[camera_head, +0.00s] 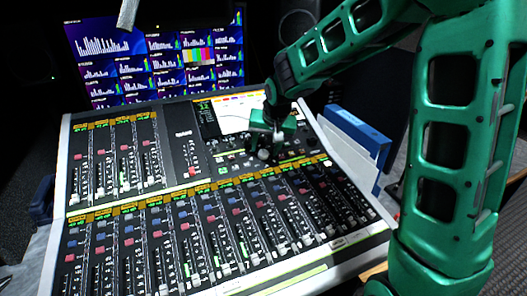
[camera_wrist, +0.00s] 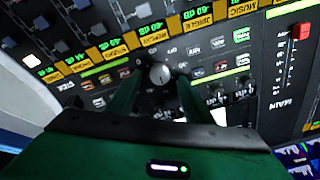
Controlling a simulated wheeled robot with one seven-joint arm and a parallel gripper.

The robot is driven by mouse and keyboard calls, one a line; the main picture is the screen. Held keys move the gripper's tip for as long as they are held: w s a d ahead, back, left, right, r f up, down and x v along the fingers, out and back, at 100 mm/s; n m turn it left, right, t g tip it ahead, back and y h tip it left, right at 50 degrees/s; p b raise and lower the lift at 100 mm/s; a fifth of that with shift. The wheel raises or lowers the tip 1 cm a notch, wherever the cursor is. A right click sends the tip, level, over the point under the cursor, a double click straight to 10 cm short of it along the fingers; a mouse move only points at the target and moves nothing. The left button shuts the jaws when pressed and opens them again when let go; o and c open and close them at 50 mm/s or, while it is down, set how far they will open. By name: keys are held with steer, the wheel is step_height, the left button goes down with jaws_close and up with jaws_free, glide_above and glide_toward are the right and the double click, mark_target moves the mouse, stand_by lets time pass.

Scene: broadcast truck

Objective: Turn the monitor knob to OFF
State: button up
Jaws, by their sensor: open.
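A round grey knob (camera_wrist: 159,74) with a pointer mark sits on the dark mixing console panel. Labels ring it, but they are too small and blurred to read surely. In the head view the knob (camera_head: 263,155) shows just below my gripper (camera_head: 270,147). In the wrist view my gripper (camera_wrist: 157,85) has its two green fingers spread, one on each side of the knob. The fingertips are close to the knob; I cannot tell whether they touch it.
The mixing console (camera_head: 70,190) has several fader rows and lit labels. A small screen (camera_head: 240,112) is behind my gripper. A wall of displays (camera_head: 150,60) stands at the back. Blue and white binders (camera_head: 358,135) stand to the console's right.

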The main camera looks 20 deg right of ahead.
mark_target(263, 154)
steer(key=shift+x, duration=1.1)
steer(key=c, duration=1.1)
